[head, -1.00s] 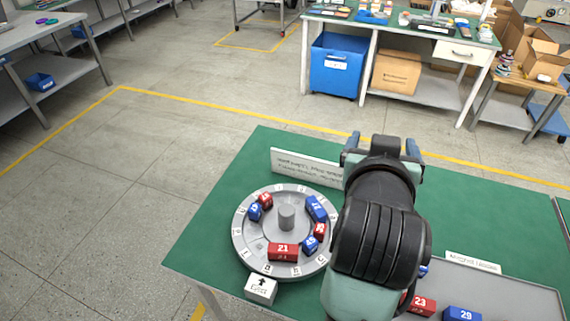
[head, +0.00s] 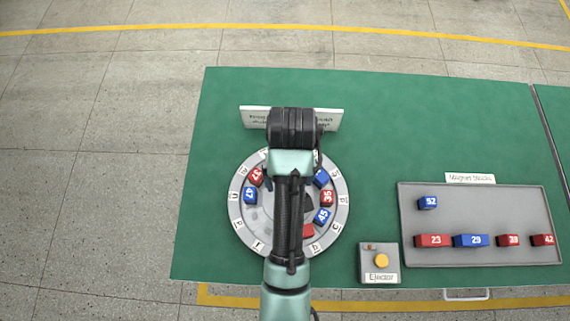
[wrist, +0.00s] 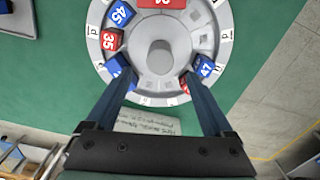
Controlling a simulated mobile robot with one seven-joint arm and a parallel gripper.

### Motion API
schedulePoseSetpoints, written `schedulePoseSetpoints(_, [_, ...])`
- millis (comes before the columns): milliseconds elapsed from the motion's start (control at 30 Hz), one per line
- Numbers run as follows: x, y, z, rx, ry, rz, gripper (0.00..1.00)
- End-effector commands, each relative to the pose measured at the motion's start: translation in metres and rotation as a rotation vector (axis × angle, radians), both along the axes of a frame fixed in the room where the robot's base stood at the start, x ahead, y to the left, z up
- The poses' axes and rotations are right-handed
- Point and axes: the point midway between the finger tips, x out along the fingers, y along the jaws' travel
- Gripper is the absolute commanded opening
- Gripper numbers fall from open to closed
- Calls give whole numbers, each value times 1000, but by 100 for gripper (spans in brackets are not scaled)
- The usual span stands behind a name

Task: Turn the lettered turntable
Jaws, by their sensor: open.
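The lettered turntable (head: 240,226) is a round grey disc with letter tiles around its rim and a central hub. Red and blue numbered blocks sit on it: red 37 (head: 256,176), blue 47 (head: 250,196), red 35 (head: 327,198), blue 45 (head: 323,217) and others partly hidden. My arm covers the disc's middle in the head view. In the wrist view my gripper (wrist: 163,72) is open over the disc, with the grey hub (wrist: 160,57) between its fingers.
A white sign (head: 330,118) stands behind the disc. An ejector box (head: 366,277) with a yellow button stands to the right of the disc. A grey tray (head: 480,210) with several blocks lies farther right. The green table (head: 430,120) is clear at the back right.

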Motion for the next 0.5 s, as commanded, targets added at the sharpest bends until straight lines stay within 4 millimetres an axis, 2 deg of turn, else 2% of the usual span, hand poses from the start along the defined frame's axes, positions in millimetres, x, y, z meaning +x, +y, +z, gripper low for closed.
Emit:
schedulePoseSetpoints(33, [-1,0,-13,0,4,0,86])
schedulePoseSetpoints(300, [-1,0,-67,1,2,0,86])
schedulePoseSetpoints(500, [0,0,-97,0,-1,-1,86])
